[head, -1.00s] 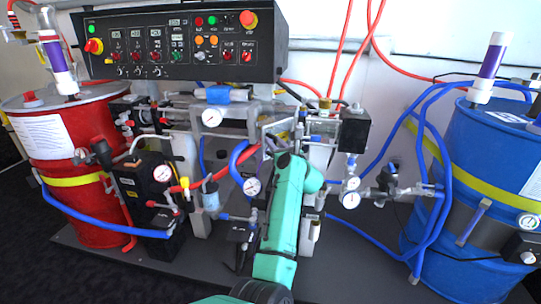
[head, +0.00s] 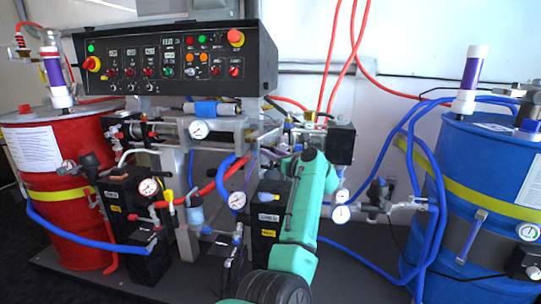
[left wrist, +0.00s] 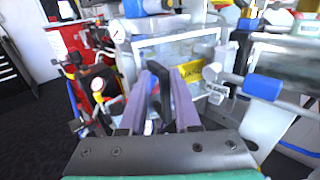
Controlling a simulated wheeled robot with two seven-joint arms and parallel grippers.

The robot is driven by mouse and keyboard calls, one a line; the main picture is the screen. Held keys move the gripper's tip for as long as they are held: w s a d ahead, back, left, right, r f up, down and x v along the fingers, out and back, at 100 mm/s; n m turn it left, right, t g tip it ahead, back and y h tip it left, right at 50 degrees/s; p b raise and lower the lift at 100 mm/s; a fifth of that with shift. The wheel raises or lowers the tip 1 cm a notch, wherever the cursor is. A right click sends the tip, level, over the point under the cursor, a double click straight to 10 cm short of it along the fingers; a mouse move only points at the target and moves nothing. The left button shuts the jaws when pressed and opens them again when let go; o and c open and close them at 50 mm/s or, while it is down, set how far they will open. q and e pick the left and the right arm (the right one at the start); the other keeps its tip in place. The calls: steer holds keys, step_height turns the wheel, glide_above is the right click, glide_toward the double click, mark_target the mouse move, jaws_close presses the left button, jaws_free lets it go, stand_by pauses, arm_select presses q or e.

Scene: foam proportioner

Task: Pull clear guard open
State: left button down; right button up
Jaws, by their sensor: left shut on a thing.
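The clear guard (left wrist: 175,48) is a see-through panel in a pale frame with a yellow label, in the left wrist view ahead of my gripper. A dark upright handle (left wrist: 160,90) stands in front of it. My left gripper (left wrist: 166,76) has its two purple-grey fingers on either side of this handle and is shut on it. In the head view my green left arm rises at the centre to the machine's middle, and the fingers and most of the guard are hard to make out there. My right gripper is not in view.
A red drum (head: 62,165) stands at the left and a blue drum (head: 470,190) at the right. A black control panel (head: 170,57) is above. Blue and red hoses, gauges (head: 199,129) and valves crowd around the arm. Dark floor shows at the lower left.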

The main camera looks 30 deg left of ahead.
arm_select(q)
steer(key=shift+w+d+r, duration=0.3)
steer(key=shift+r, duration=0.15)
steer(key=c, duration=0.9)
jaws_free()
steer(key=shift+t, duration=0.4)
steer(key=shift+w+f, duration=0.25)
steer(key=shift+w, duration=0.1)
steer(key=shift+s, duration=0.1)
steer(key=shift+a, duration=0.1)
steer(key=shift+s+f, duration=0.1)
